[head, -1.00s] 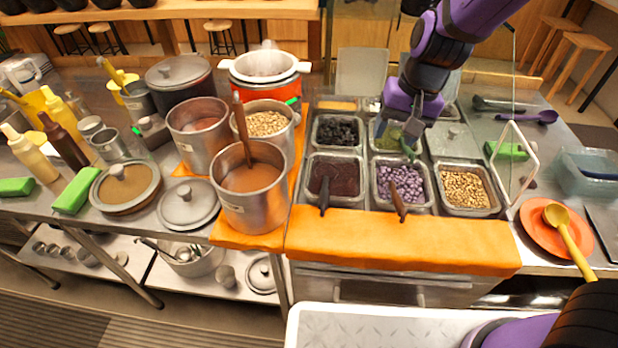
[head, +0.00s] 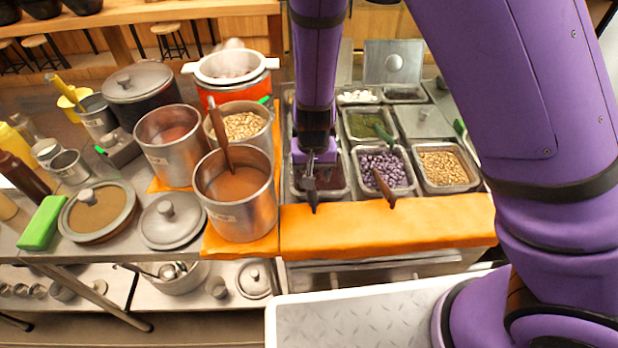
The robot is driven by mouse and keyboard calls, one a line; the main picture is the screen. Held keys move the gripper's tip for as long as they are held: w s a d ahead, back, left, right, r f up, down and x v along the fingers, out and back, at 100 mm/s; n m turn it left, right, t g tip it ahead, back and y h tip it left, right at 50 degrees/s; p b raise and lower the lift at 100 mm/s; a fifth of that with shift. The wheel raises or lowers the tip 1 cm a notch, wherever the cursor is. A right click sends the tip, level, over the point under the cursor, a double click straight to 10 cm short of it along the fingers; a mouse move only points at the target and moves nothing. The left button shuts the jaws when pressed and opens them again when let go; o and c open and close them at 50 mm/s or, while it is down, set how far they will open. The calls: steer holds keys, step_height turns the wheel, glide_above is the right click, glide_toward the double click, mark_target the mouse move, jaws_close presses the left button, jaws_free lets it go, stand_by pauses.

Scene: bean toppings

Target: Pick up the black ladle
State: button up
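The black ladle (head: 314,200) lies in the tray of dark red beans (head: 338,188), at the front left of the topping trays. Its dark handle sticks out over the front rim, towards the orange cloth. My gripper (head: 311,180) points down over this tray, right at the ladle's handle. In this view the fingers overlap the handle's upper part, and I cannot tell whether they touch it or are closed on it. My gripper and forearm hide the ladle's bowl and part of the tray.
To the right are a tray of purple cubes (head: 374,166) with a brown-handled ladle (head: 383,187) and a tray of nuts (head: 443,168). A steel pot (head: 236,211) of brown liquid stands close on the left. The orange cloth (head: 400,227) covers the front edge.

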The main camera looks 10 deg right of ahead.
steer(key=shift+s+a+f, duration=0.1)
steer(key=shift+s+f, duration=0.05)
steer(key=shift+f, duration=1.25)
steer(key=shift+s+a+f, duration=0.1)
steer(key=shift+f, duration=1.3)
jaws_close()
